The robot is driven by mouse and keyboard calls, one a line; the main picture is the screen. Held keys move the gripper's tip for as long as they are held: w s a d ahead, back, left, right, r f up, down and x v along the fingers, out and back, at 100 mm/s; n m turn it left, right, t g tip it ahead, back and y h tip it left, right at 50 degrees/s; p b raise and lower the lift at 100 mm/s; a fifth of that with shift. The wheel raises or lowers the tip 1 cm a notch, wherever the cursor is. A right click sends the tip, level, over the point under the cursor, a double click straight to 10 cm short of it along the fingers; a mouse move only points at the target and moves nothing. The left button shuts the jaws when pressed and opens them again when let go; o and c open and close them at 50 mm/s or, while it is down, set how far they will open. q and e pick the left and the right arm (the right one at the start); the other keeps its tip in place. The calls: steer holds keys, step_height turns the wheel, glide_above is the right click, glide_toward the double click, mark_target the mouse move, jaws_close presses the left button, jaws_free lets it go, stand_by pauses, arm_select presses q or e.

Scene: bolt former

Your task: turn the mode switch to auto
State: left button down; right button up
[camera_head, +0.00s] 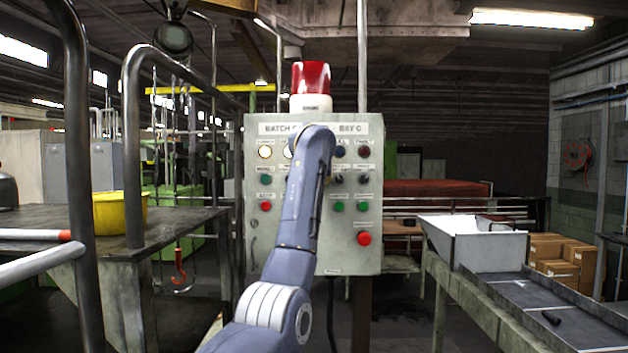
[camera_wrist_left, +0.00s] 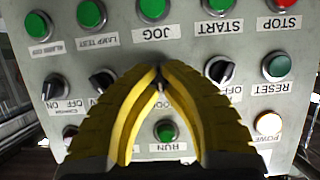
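The grey control panel (camera_head: 350,255) stands upright in the middle of the head view and shows upside down in the left wrist view. My left arm reaches up to it and hides its middle columns. In the left wrist view my left gripper's yellow fingers (camera_wrist_left: 161,76) come together at the tips around a small dark knob (camera_wrist_left: 162,86) in the switch row. My right gripper is out of view.
A red stop button (camera_head: 364,238) sticks out at the panel's lower right. Green buttons, including JOG (camera_wrist_left: 153,10), and a RESET button (camera_wrist_left: 276,66) lie close around the fingers. A yellow bucket (camera_head: 120,212) is on the left bench; a white bin (camera_head: 475,245) is at the right.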

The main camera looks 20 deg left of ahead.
arm_select(q)
steer(key=m+y, duration=0.1)
steer(key=m, duration=0.1)
steer(key=m+y, duration=0.1)
steer(key=shift+w+f+m+g+y, duration=0.1)
steer(key=shift+f+m+g+y, duration=0.2)
steer(key=shift+m, duration=0.1)
stand_by(0.5)
steer(key=c, duration=1.6)
jaws_free()
steer(key=shift+o, duration=0.3)
steer(key=shift+r, duration=0.15)
steer(key=shift+d, duration=0.1)
steer(key=v, duration=1.2)
